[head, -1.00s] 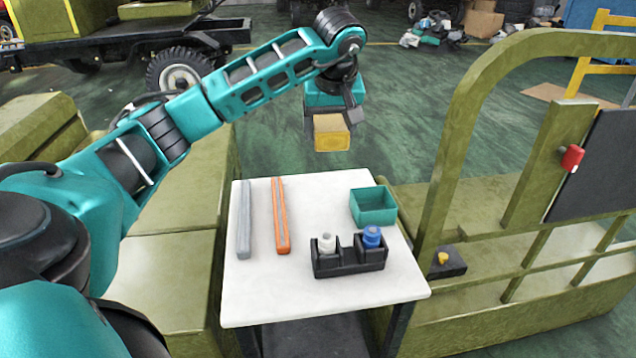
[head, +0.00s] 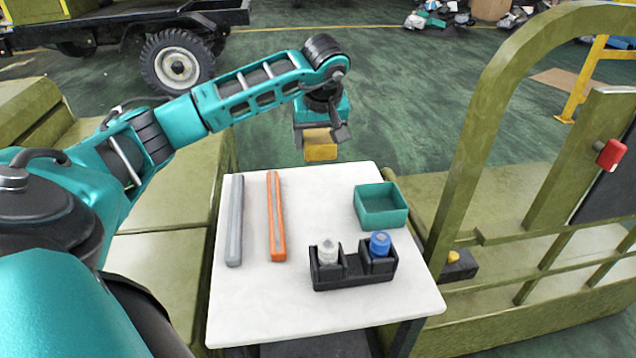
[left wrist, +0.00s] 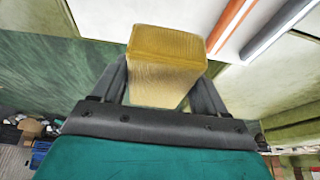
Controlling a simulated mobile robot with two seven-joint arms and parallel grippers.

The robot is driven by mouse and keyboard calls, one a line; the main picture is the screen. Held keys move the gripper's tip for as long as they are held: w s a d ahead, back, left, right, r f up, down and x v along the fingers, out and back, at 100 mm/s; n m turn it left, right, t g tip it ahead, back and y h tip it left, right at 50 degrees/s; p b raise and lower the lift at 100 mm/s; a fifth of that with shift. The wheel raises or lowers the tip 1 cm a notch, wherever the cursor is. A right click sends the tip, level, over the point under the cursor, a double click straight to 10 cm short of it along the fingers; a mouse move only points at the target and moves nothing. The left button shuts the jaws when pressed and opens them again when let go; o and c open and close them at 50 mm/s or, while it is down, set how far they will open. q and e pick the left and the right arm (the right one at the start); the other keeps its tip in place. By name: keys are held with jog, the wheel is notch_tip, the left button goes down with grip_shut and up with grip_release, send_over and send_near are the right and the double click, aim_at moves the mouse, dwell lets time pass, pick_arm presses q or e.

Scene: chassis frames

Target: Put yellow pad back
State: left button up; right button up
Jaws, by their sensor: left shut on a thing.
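The yellow pad (head: 321,152) is a small block held by my left gripper (head: 321,138), above the far edge of the white table. In the left wrist view the pad (left wrist: 165,55) sits between the two dark fingers of the left gripper (left wrist: 166,80), which are shut on it. On the table stands an open green bin (head: 381,222) at the back right; its visible inside looks empty. A black holder (head: 352,282) in front of it holds a white bottle (head: 328,252) and a blue-topped bottle (head: 380,244), with a gap between them. My right gripper is not in view.
A grey bar (head: 235,220) and an orange bar (head: 276,215) lie on the left of the white table (head: 290,310). Its front left is clear. An olive frame with a tall arch (head: 458,130) rises right of the table, with a red switch (head: 611,153).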

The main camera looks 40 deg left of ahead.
pick_arm(q)
jog(key=b, duration=0.1)
send_over(317, 185)
jog(key=d, duration=0.1)
jog(key=f, duration=0.3)
jog(key=s+f, duration=0.1)
jog(key=f, duration=0.1)
jog(key=shift+d+f, duration=0.1)
jog(key=shift+f, duration=0.55)
notch_tip(317, 185, down, 4)
jog(key=shift+b, duration=0.6)
jog(key=shift+r, duration=0.1)
jog(key=o, duration=0.9)
jog(key=shift+o, duration=0.2)
